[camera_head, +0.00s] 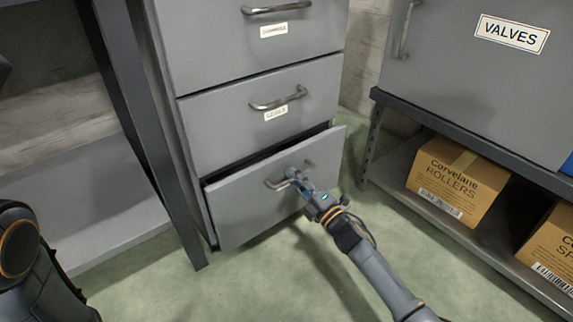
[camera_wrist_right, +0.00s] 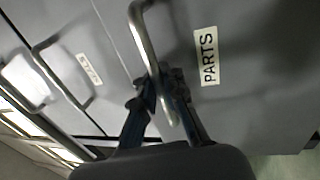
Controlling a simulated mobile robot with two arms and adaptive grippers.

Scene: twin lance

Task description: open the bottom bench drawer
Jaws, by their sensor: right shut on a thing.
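The bottom bench drawer (camera_head: 240,207) is partly open, pulled out a little from the grey cabinet with a dark gap above its front. My right gripper (camera_head: 295,178) is at the drawer's bar handle (camera_head: 275,184) and shut on it. In the right wrist view the fingers (camera_wrist_right: 165,95) close around the metal handle (camera_wrist_right: 143,40), beside a label reading PARTS (camera_wrist_right: 206,56) on the drawer front. My left gripper is not in view; only part of my left arm shows at the lower left.
Two drawers above, the middle (camera_head: 265,112) and the top (camera_head: 250,40), are shut. To the right, a grey VALVES cabinet (camera_head: 440,75) stands over a shelf with cardboard boxes (camera_head: 458,180). A dark bench leg (camera_head: 150,130) stands left of the drawers. Green floor (camera_head: 240,285) in front is clear.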

